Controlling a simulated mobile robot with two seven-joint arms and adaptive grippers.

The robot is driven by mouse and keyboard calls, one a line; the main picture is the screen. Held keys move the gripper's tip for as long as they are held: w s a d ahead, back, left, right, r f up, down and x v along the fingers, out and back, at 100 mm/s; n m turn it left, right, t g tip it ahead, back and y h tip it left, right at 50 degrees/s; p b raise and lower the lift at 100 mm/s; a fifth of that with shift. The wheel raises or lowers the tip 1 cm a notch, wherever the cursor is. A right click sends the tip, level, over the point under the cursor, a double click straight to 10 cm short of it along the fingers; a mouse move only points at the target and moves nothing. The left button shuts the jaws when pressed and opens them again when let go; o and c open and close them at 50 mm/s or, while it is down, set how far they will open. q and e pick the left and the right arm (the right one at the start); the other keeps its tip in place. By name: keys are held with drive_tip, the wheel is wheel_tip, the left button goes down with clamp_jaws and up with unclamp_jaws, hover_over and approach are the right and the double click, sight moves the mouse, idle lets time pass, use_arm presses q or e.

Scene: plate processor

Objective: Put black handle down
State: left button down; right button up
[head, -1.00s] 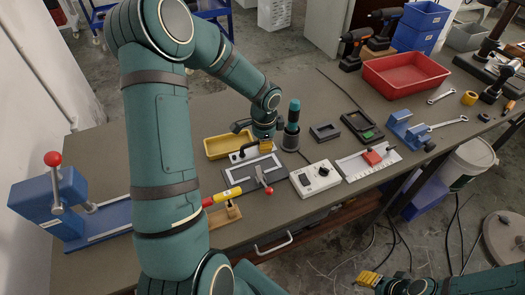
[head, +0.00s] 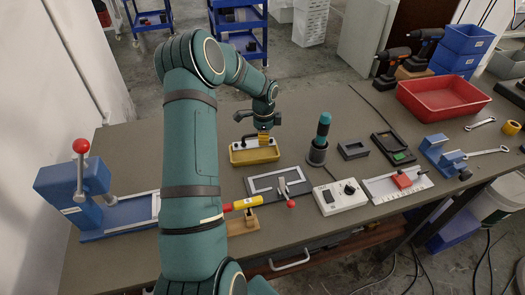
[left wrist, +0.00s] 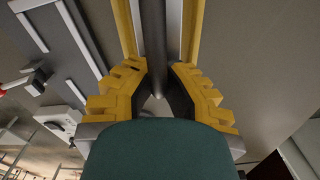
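The black handle (head: 249,137) is in the grip of my left gripper (head: 263,137), at the far side of the table. It is over the yellow tray (head: 254,157). I cannot tell whether it touches the tray or hangs just above it. In the left wrist view, a dark bar (left wrist: 155,35) lies between the yellow fingers of my left gripper (left wrist: 157,90). The grey plate with a white frame outline (head: 262,187) lies in front of the tray, with nothing held over it. My right gripper is out of view.
A red-knobbed clamp (head: 290,188) stands on the framed plate. A dark cylinder holder with a teal-topped tool (head: 322,135) stands right of the tray. A white control box (head: 341,198) is nearer the front. The blue press (head: 75,190) is at left. Table behind the tray is clear.

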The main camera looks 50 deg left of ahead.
sight(264, 154)
use_arm(q)
wheel_tip(264, 154, down, 5)
drive_tip(key=shift+f+b, duration=0.1)
drive_tip(key=shift+b, duration=0.4)
drive_tip(key=c, duration=1.5)
unclamp_jaws()
drive_tip(key=shift+f, duration=0.1)
drive_tip(key=shift+o, duration=0.4)
